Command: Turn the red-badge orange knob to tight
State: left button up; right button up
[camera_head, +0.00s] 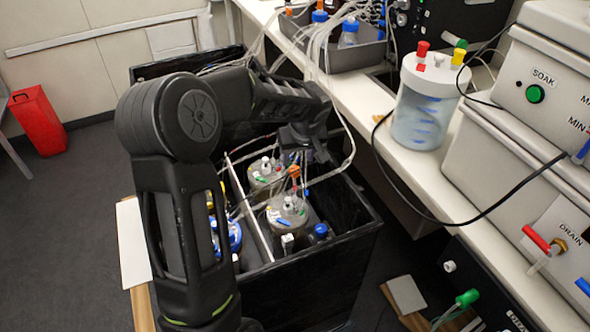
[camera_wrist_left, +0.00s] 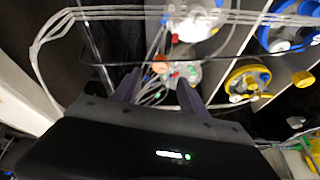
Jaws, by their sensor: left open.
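A small orange knob (camera_head: 294,171) stands among thin tubes above a vessel lid (camera_head: 288,210) in the black open-topped box (camera_head: 325,270). It also shows in the left wrist view (camera_wrist_left: 160,66), ahead of the fingers and between their lines. A tiny red part sits close beside it there; I cannot tell whether it is the badge. My left gripper (camera_head: 312,152) hangs above the box, near and slightly above the knob. In the left wrist view its two fingers (camera_wrist_left: 160,90) are apart with nothing held between them. My right gripper is not in view.
Loose clear tubes (camera_head: 350,140) loop around my left gripper. Other vessels with blue (camera_head: 232,236) and yellow parts stand in the box, split by a pale divider (camera_head: 248,212). A white bench (camera_head: 415,165) at right carries a lidded jar (camera_head: 425,110) and grey units.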

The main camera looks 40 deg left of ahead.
aim_at(295, 169)
pick_arm(q)
jog(key=shift+r, duration=0.15)
jog(key=p+x, duration=0.1)
jog(key=x, duration=0.6)
jog(key=shift+w+a+f, duration=0.1)
jog(key=shift+f, duration=0.3)
jog(key=shift+c, duration=0.4)
grip_shut()
